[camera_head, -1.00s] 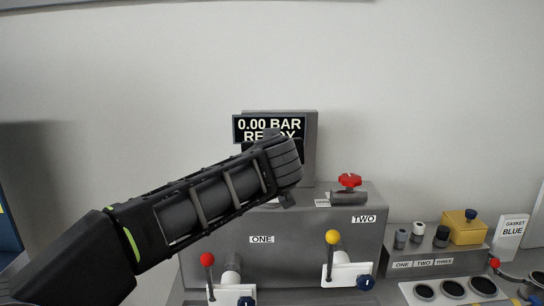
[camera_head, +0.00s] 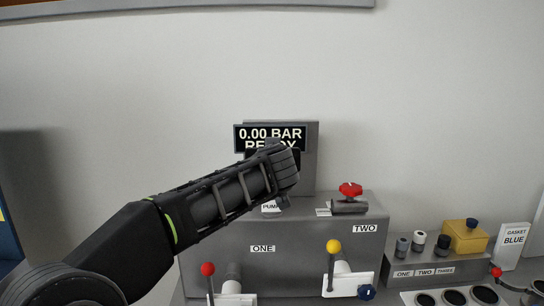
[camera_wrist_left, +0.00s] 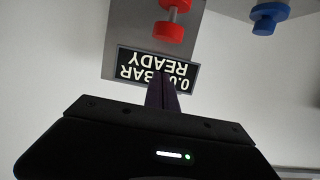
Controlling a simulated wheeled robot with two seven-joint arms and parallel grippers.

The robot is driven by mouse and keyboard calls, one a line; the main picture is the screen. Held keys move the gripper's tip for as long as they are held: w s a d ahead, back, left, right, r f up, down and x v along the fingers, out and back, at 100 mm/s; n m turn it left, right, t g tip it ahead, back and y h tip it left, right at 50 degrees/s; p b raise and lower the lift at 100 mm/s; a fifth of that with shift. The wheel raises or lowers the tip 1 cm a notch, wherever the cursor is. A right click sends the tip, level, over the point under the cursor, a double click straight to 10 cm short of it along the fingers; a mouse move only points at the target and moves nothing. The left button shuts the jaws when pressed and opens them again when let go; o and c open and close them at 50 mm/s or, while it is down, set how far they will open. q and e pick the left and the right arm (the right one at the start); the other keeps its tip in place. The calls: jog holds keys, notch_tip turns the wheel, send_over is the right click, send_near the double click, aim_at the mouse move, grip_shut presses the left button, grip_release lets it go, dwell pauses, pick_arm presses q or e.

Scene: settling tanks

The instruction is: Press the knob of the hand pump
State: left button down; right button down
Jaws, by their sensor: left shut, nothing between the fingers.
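The hand pump's knob does not show clearly in the head view. The shut, empty fingers of my left gripper (camera_wrist_left: 163,95) overlap the display and are apart from the red part in the picture. My right gripper is not in view.
The display (camera_head: 270,134) reads 0.00 BAR READY. A red handwheel (camera_head: 350,189), a red-ball lever (camera_head: 208,269) and a yellow-ball lever (camera_head: 333,246) are close by. A blue part (camera_wrist_left: 268,14) shows in the wrist view. A yellow box (camera_head: 465,238) stands at the right.

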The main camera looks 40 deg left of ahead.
pick_arm(q)
jog(key=x, duration=0.3)
jog(key=shift+w+a+f, duration=0.2)
jog(key=shift+w, duration=0.1)
jog(key=shift+s+d+f+b, duration=0.1)
jog(key=shift+f+b, duration=0.7)
jog(key=shift+f, duration=1.15)
jog(key=shift+f, duration=1.65)
